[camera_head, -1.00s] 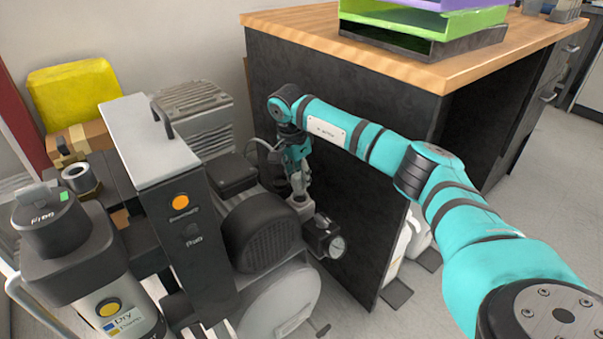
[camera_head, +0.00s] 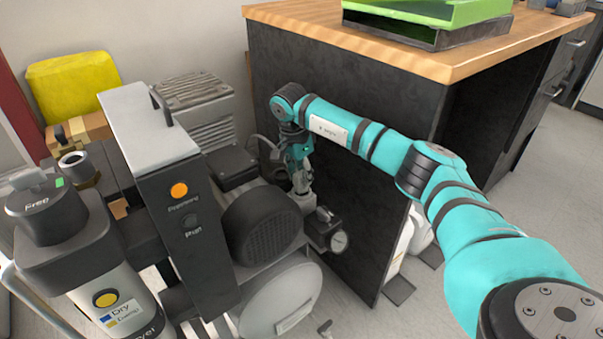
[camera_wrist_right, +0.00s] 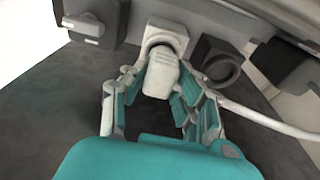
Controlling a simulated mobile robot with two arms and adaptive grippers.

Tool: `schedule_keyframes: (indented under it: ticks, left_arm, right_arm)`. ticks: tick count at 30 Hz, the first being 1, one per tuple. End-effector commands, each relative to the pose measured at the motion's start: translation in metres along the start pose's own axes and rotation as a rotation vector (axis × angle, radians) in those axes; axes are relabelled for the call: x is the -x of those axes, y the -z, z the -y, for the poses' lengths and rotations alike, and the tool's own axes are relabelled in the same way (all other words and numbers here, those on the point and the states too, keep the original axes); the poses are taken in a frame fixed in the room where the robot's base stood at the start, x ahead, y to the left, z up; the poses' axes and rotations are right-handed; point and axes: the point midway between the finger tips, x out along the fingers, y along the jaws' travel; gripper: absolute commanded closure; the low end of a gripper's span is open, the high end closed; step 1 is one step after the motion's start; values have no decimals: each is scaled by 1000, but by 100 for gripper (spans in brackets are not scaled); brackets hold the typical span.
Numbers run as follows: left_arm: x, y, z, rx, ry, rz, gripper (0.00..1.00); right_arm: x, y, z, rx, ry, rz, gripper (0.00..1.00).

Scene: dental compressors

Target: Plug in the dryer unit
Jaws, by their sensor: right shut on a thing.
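My right gripper (camera_head: 302,186) is between the compressor and the dark cabinet side, pointing down. In the right wrist view my right gripper (camera_wrist_right: 163,82) is shut on a pale plug-like piece (camera_wrist_right: 163,72). I cannot tell whether the two are joined. A pale cord (camera_wrist_right: 268,122) runs off to the right. My left gripper is not in view.
The compressor's black motor (camera_head: 262,226) and pressure gauge (camera_head: 339,241) are close to my right gripper. The dark cabinet (camera_head: 345,215) stands right behind it. A tall box with an orange button (camera_head: 179,190) stands between dryer and motor. Open floor (camera_head: 535,175) is at right.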

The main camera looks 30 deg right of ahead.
Motion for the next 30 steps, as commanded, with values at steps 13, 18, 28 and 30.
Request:
schedule_keyframes:
  ticks: [13,18,28,30]
  left_arm:
    - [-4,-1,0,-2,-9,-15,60]
    - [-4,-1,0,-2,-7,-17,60]
    - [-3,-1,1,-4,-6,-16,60]
    - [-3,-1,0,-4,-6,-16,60]
  right_arm:
    - [-15,-2,0,0,0,0,69]
    - [-14,-2,0,0,0,0,46]
    - [-12,-2,0,0,0,0,44]
    - [-6,-2,1,0,1,0,44]
